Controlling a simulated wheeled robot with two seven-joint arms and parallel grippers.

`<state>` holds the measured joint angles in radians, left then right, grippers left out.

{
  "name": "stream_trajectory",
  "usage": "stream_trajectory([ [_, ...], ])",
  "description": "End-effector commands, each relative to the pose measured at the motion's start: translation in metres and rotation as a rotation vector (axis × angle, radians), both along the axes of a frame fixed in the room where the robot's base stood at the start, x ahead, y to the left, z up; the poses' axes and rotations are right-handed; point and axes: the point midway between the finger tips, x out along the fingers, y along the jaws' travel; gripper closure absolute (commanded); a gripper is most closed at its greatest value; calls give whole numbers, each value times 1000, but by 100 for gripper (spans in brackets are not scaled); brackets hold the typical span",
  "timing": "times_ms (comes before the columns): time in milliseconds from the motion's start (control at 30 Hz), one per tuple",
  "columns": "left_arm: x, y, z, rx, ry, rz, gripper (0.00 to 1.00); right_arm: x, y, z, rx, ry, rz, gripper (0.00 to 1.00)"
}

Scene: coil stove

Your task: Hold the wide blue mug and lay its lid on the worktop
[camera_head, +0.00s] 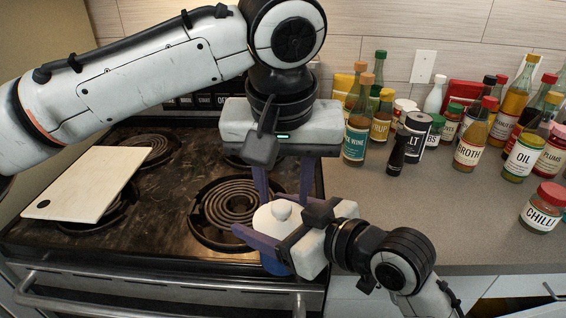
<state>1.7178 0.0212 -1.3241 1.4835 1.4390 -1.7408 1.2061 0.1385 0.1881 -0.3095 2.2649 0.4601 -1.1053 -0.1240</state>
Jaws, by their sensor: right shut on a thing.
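The wide blue mug (272,265) is at the stove's front right edge, mostly hidden behind my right gripper. Its pale lid (268,225) with a round knob (282,210) is on top of it. My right gripper (250,240) comes in from the lower right and is shut on the mug, its purple fingers at the mug's side. My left gripper (284,198) points down from above, with its two fingers apart, one to each side of the knob. I cannot tell whether they touch the lid.
The grey worktop (400,215) right of the stove is clear at its front left. Several bottles and jars, including a chilli jar (543,208), stand at its back and right. A white board (82,185) lies on the left burners of the coil stove (150,225).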

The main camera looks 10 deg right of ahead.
Motion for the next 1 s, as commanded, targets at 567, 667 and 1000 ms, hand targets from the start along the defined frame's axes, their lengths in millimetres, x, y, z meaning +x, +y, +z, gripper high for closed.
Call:
stream_trajectory([
  [567, 7, -1, -25, -1, -1, 0, 65, 0, 0, 1, 1, -2, 0, 68],
  [667, 7, -1, -25, -1, -1, 0, 82, 0, 0, 1, 1, -2, 0, 68],
  [1000, 6, -4, -23, -5, 0, -4, 100, 0, 1, 1, 1, -2, 3, 68],
])
